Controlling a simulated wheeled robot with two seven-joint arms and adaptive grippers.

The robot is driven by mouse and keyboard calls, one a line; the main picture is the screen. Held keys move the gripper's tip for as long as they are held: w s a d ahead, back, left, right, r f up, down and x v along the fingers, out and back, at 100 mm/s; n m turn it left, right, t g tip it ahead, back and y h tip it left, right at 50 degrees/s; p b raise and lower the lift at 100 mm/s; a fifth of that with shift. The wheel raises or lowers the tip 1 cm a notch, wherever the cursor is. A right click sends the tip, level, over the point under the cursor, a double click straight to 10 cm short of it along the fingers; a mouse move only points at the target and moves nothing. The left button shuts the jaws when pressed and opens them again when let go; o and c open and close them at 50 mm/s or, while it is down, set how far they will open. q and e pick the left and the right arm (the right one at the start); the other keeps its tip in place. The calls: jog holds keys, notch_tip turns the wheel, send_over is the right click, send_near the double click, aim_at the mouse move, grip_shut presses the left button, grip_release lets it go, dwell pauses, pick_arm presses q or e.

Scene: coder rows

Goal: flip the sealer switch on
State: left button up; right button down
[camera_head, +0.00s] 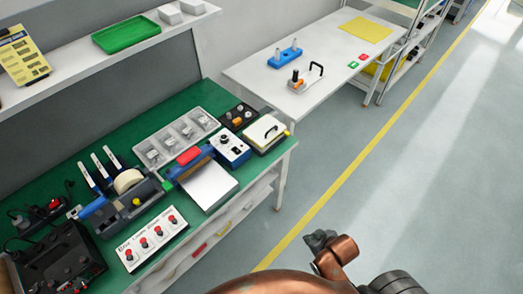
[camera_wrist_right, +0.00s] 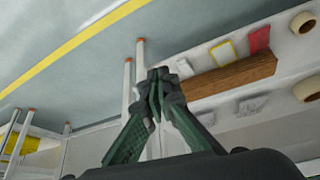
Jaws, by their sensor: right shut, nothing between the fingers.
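What looks like the sealer (camera_head: 205,182) is a blue device with a red bar and a pale sloping plate, near the front edge of the green bench. A blue box with a pale front panel and dials (camera_head: 230,147) stands just right of it. I cannot make out which part is the sealer's switch or its position. My right gripper (camera_head: 320,239) is over the floor, right of the bench and well apart from the sealer. In the right wrist view its fingers (camera_wrist_right: 158,84) meet at the tips with nothing between them. My left gripper is not in view.
The green bench (camera_head: 90,172) also holds a white panel with several red knobs (camera_head: 152,239), a tape dispenser (camera_head: 130,190) and a grey divided tray (camera_head: 178,137). A white table (camera_head: 330,65) stands behind. The floor beside the yellow line is clear.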

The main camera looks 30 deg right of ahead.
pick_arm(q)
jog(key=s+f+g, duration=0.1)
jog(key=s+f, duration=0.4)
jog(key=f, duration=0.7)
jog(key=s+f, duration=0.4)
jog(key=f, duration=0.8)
pick_arm(e)
jog(key=w+a+r+n+t+y, duration=0.15)
jog(key=w+a+r+t, duration=0.3)
jog(key=w, duration=0.45)
jog(key=w+a+r+n+t+y, duration=0.1)
jog(key=w+a+r+t+y, duration=0.3)
jog(key=w, duration=0.6)
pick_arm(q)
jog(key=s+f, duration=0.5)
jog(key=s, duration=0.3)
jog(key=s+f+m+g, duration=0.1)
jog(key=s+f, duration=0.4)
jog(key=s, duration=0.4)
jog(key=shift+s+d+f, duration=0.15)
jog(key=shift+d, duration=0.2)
pick_arm(e)
jog(key=w+r+t+y, duration=0.1)
jog(key=w+r+t, duration=0.4)
jog(key=r, duration=0.9)
jog(key=shift+w, duration=1.25)
jog(key=shift+f, duration=0.1)
